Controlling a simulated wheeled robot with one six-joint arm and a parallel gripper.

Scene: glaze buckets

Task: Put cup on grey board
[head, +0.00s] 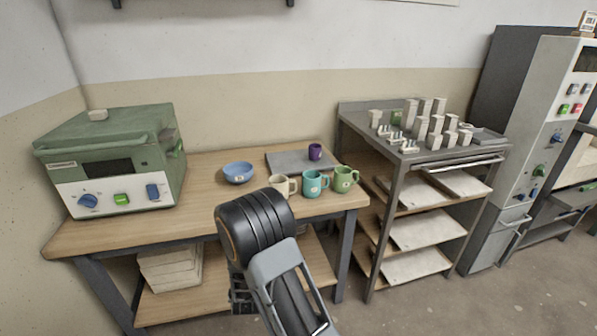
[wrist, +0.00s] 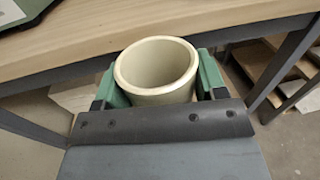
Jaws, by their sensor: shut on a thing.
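My gripper (wrist: 158,75) is shut on a cream cup (wrist: 125,72), its green-padded fingers on either side of the cup's wall. In the wrist view the cup is upright, open end up, and looks empty. It is in front of the wooden table's edge. In the head view my arm hides the jaws and I cannot make out the held cup. The grey board (head: 284,163) lies flat on the table at the back right. A small purple cup (head: 315,152) stands on its right part.
A cream mug (head: 281,186), a teal mug (head: 313,185) and a green mug (head: 343,180) stand along the table's front right, before the board. A blue bowl (head: 238,173) is left of the board. A green kiln (head: 112,158) fills the table's left. A metal rack (head: 411,160) stands right.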

